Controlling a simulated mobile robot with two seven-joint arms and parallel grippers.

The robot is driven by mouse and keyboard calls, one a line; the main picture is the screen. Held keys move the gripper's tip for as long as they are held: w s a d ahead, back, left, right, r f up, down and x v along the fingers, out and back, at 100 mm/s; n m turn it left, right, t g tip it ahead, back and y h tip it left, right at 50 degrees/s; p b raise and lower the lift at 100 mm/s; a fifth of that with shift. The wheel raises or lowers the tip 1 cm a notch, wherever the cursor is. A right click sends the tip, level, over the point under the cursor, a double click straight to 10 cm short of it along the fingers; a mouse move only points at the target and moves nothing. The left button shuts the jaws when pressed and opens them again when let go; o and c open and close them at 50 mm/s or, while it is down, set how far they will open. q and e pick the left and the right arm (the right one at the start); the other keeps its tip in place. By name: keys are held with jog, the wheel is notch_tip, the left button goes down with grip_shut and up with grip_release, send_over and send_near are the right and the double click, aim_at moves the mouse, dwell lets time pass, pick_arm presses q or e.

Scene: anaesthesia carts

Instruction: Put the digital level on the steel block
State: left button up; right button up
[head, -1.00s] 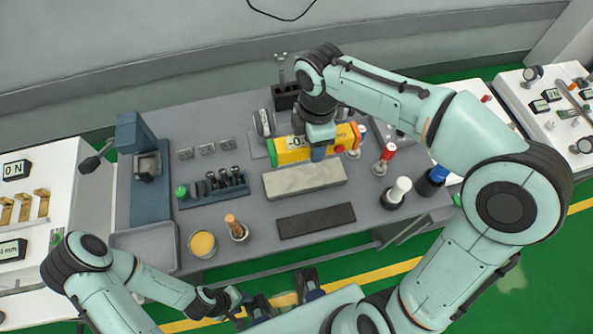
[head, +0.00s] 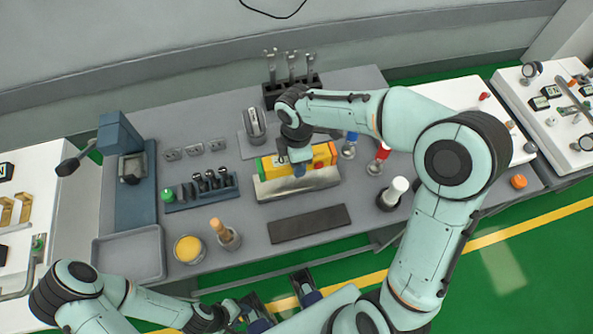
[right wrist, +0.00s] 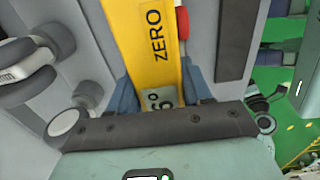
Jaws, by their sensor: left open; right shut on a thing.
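The digital level (head: 325,156) is a long yellow-orange bar with a red button. My right gripper (head: 301,168) is shut on it near its middle. In the right wrist view the level (right wrist: 152,40), marked ZERO, runs between the fingers (right wrist: 162,92). The steel block (head: 298,187) is a pale grey bar on the bench. The level lies lengthwise over it and hides most of its top. I cannot tell whether they touch. My left gripper (head: 282,300) is open and empty in front of the bench, low in the head view.
A dark flat bar (head: 307,224) lies in front of the block. A blue tool rack (head: 202,191), a yellow-topped pot (head: 188,249) and a brush pot (head: 228,237) stand left. A white-topped item (head: 392,193) stands right. A dark holder (head: 291,90) stands behind.

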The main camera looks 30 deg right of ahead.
jog(key=shift+f+b, duration=0.35)
jog(key=shift+f, duration=2.5)
jog(key=shift+f, duration=0.1)
jog(key=o, duration=1.2)
jog(key=shift+o, duration=0.2)
jog(key=shift+r, duration=0.2)
notch_tip(320, 180, up, 12)
jog(key=shift+f+p, duration=0.1)
jog(key=shift+p, duration=0.8)
